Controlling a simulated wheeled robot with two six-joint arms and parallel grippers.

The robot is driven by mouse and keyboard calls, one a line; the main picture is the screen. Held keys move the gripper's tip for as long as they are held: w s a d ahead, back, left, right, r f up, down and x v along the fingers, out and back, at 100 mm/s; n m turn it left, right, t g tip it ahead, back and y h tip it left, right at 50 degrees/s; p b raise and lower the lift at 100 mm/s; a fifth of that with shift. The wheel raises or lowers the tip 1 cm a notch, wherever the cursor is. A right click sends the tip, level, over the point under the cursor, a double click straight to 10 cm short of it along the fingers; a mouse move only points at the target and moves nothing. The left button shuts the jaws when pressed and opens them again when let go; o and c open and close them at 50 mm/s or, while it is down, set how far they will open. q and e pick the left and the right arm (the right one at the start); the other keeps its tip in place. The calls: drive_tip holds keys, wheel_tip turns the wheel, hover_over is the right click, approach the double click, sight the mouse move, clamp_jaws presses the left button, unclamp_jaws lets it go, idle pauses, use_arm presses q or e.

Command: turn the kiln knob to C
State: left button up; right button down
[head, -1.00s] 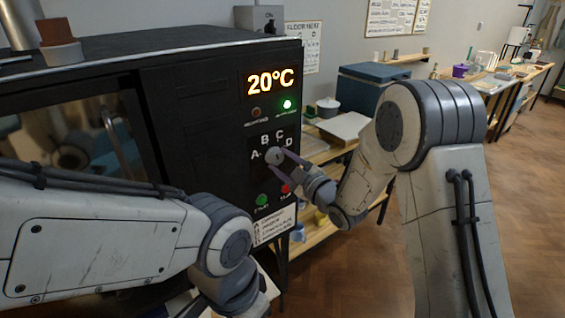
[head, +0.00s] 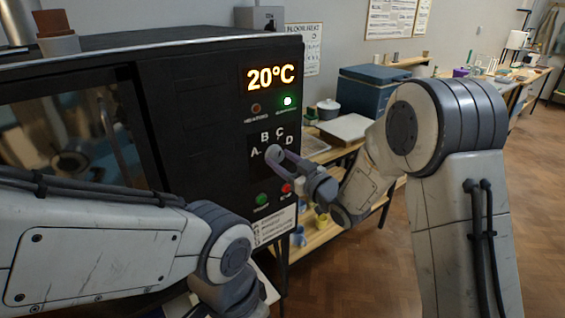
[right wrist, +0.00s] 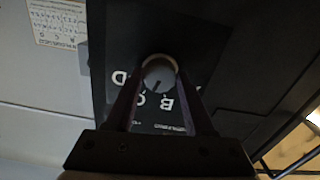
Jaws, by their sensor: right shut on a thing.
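The kiln (head: 200,120) is a large black box with a glowing 20°C display (head: 270,78). Its grey round knob (head: 273,153) sits under the letters A, B, C and D, and also shows in the right wrist view (right wrist: 158,68). My right gripper (head: 277,155) is shut on the knob, one finger on each side in the right wrist view (right wrist: 158,78). There the dark pointer mark on the knob appears to lie between B and C, though it is small. My left arm crosses the lower left, with its gripper out of view.
A green button (head: 262,199) and a red button (head: 286,188) sit just below the knob. A wooden bench with a blue box (head: 372,92) stands to the right behind my right arm. Open floor lies at the right.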

drive_tip(key=shift+m, duration=0.6)
drive_tip(key=shift+c, duration=1.4)
unclamp_jaws()
drive_tip(key=b+v, duration=0.2)
drive_tip(key=v, duration=0.8)
drive_tip(key=shift+s+d, duration=0.15)
drive_tip(key=shift+s, duration=0.05)
